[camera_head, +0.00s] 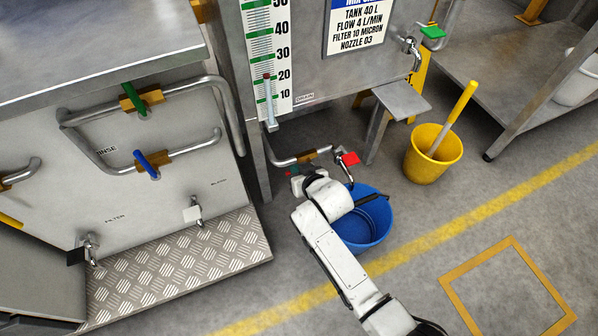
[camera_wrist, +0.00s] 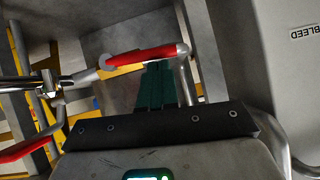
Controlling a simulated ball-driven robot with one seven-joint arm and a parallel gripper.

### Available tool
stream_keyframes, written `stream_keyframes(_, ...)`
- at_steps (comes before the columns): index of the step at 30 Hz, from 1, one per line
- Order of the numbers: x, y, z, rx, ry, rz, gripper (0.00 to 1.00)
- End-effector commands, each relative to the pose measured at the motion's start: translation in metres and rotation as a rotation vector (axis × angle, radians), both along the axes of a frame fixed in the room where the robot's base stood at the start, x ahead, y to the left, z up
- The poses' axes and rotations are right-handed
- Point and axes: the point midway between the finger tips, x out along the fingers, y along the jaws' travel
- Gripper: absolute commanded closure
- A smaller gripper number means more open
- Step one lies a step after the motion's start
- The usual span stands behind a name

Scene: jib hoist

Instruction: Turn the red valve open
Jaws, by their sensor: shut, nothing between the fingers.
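A red valve lever (camera_wrist: 150,55) crosses the upper middle of the wrist view, with brass-coloured metal just behind it. In the head view a small red piece (camera_head: 290,172) shows beside my wrist, below a pipe with a brass valve body (camera_head: 316,154). My gripper (camera_wrist: 155,66) is shut and empty, its dark green fingers pointing at the lever. The fingertips reach its lower edge in the picture; I cannot tell whether they touch. In the head view my own wrist hides the fingers.
A chrome tap with a red flat handle (camera_head: 349,158) stands at the pipe's end; its handle also shows in the wrist view (camera_wrist: 22,148). A blue bucket (camera_head: 378,222) stands below, close to my arm. A yellow bucket (camera_head: 424,164) stands right. Open floor lies front right.

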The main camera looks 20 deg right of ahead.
Motion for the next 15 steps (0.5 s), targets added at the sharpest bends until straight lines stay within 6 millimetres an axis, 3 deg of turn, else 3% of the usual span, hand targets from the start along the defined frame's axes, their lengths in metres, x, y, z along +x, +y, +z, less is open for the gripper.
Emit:
stream_keyframes(9,0.000,0.000,-0.001,0.000,0.000,0.000,1.00)
stream_keyframes(15,0.002,0.004,-0.017,0.001,0.001,0.000,1.00)
